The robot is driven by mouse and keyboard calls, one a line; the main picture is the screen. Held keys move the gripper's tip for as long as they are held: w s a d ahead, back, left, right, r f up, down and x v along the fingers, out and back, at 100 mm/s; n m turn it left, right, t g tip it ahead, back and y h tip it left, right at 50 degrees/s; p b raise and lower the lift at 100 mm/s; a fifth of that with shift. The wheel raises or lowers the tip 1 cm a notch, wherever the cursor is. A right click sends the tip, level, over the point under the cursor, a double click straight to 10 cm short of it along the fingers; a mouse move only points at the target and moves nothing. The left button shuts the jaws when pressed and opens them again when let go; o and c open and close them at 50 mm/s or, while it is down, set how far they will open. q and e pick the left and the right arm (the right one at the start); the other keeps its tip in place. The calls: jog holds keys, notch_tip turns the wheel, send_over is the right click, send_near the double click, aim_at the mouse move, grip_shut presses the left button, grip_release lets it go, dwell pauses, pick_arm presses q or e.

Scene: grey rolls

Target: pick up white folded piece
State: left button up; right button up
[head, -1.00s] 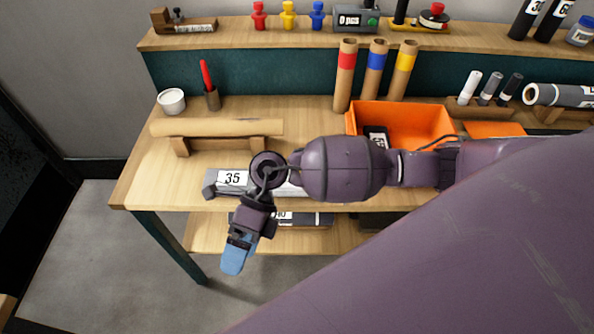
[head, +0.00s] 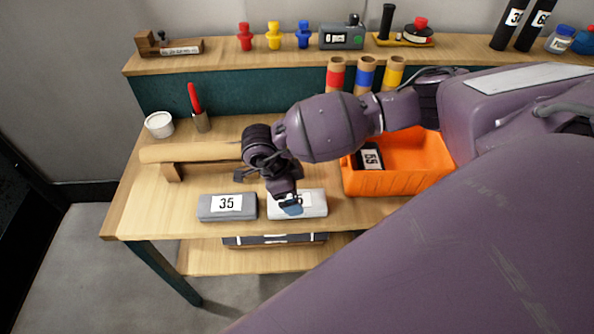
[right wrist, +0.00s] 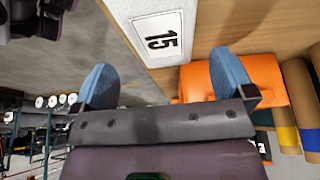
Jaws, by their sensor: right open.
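A white folded piece (head: 313,208) lies near the table's front edge, to the right of a grey piece labelled 35 (head: 208,207). In the right wrist view the white piece (right wrist: 122,10) has a label reading 15. My right gripper (head: 291,207) is over the left part of the white piece in the head view and hides some of it. In the right wrist view its blue fingers (right wrist: 165,78) are spread wide, with nothing between them. I cannot tell whether they touch the piece. My left gripper is not in view.
An orange bin (head: 400,184) with a dark labelled piece (head: 369,157) inside stands to the right. A brown roll (head: 190,152) rests on a wooden stand behind. A white cup (head: 159,125) and a holder with a red tool (head: 197,105) stand at the back left.

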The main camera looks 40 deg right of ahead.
aim_at(300, 200)
jog(key=shift+w+x, duration=0.1)
jog(key=shift+x, duration=1.3)
jog(key=shift+w+x, duration=0.15)
jog(key=shift+x, duration=1.3)
jog(key=c, duration=1)
jog(key=shift+r, duration=0.1)
